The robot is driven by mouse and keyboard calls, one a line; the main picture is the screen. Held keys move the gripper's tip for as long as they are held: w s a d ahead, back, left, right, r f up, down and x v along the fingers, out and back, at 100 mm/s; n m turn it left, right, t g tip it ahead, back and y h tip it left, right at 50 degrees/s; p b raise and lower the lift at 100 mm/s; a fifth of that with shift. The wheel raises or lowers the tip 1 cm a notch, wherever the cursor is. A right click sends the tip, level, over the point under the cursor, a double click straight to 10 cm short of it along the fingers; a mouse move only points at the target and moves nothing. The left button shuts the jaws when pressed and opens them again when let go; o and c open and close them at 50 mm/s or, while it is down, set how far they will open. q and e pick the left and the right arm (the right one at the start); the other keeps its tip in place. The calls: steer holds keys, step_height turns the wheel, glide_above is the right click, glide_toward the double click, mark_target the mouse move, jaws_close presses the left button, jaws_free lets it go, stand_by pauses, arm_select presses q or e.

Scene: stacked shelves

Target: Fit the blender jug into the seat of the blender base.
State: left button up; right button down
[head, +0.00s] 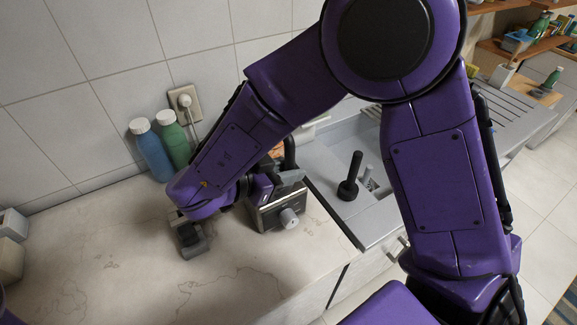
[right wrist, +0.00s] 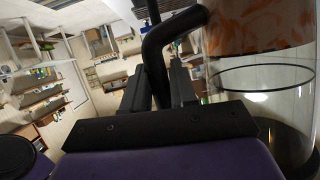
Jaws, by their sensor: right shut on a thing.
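The blender base (head: 268,219), a metallic box with a pale round knob, stands on the counter, partly behind my right arm. My right gripper (head: 289,179) is just above it, shut on the black handle of the blender jug (head: 290,153). In the right wrist view, the curved handle passes between the fingers (right wrist: 158,88). The clear jug (right wrist: 262,92), with an orange-patterned band, is at the right. In the head view, my arm hides most of the jug and the seat. I cannot tell whether the jug touches the seat. My left gripper is out of view.
A blue bottle (head: 151,152) and a green bottle (head: 174,140) stand by the tiled wall, left of the arm. A sink (head: 335,146) lies right of the base. The counter front left (head: 110,255) is clear. Pale boxes (head: 10,258) stand at the left edge.

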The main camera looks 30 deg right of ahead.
steer(key=shift+r, duration=0.1)
stand_by(0.5)
steer(key=shift+p, duration=0.45)
steer(key=shift+f+b, duration=0.4)
steer(key=shift+f, duration=1.15)
steer(key=c, duration=0.8)
jaws_free()
steer(key=shift+s, duration=0.1)
steer(key=shift+a, duration=0.1)
steer(key=b+v, duration=0.2)
steer(key=v, duration=0.8)
steer(key=shift+a+r, duration=0.2)
